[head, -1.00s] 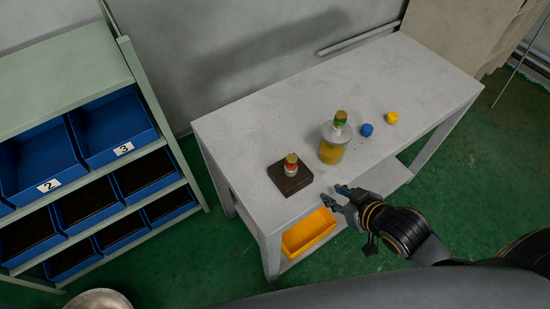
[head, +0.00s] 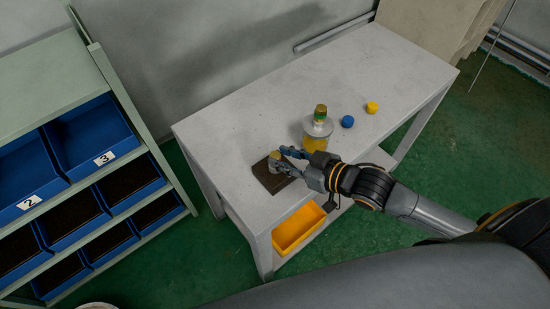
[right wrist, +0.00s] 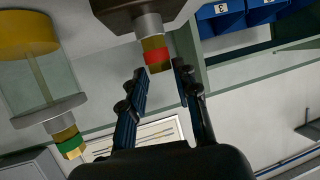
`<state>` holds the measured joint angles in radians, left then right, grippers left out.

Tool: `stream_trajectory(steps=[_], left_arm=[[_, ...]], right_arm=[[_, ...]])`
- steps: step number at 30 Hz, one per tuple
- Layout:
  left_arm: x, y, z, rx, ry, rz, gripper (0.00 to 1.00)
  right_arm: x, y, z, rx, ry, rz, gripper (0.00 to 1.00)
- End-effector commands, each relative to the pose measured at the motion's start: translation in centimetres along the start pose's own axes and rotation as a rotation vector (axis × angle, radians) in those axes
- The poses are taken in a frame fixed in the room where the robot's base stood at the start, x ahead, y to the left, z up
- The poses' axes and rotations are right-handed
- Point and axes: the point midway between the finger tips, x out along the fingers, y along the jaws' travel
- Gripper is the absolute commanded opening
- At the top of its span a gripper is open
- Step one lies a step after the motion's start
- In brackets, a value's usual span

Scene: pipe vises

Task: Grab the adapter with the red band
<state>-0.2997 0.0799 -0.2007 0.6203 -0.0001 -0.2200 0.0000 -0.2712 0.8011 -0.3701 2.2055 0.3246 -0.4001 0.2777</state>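The adapter with the red band (right wrist: 157,56) is brass-coloured and sits on a grey fitting on a dark block (right wrist: 130,12). In the head view the adapter (head: 275,156) stands upright on the dark brown block (head: 268,181) on the table, its band hidden or too small to see. My right gripper (head: 293,160) is just to the right of it. In the right wrist view my gripper (right wrist: 160,70) is open, with the adapter's end at the gap between its fingertips; I cannot tell whether they touch. My left gripper is not in view.
A jar (head: 318,137) with yellow contents and a green-banded adapter (head: 320,112) on top stands close behind my right gripper. Blue (head: 348,121) and yellow (head: 371,107) caps lie farther right. A yellow bin (head: 297,229) is below the tabletop. The table's left end (head: 225,125) is clear.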

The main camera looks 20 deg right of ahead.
Motion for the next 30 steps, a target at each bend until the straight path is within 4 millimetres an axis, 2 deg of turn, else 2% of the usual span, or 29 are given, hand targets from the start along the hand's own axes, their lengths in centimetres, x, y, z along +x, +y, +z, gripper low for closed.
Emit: stream_trajectory(steps=[8,15,18,26,30], left_arm=[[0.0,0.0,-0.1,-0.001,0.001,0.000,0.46],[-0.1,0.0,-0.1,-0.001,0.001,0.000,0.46],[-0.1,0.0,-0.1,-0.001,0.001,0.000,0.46],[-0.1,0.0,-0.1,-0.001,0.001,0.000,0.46],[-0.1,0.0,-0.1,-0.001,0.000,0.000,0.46]], right_arm=[[2.1,0.0,-0.1,0.001,0.000,0.000,0.31],[5.8,0.0,-0.1,0.000,0.001,0.000,0.31],[6.7,0.0,-0.1,0.000,0.000,0.000,0.31],[7.0,-0.1,0.0,-0.001,-0.002,-0.001,0.31],[7.0,-0.1,0.0,-0.001,-0.002,-0.001,0.04]])
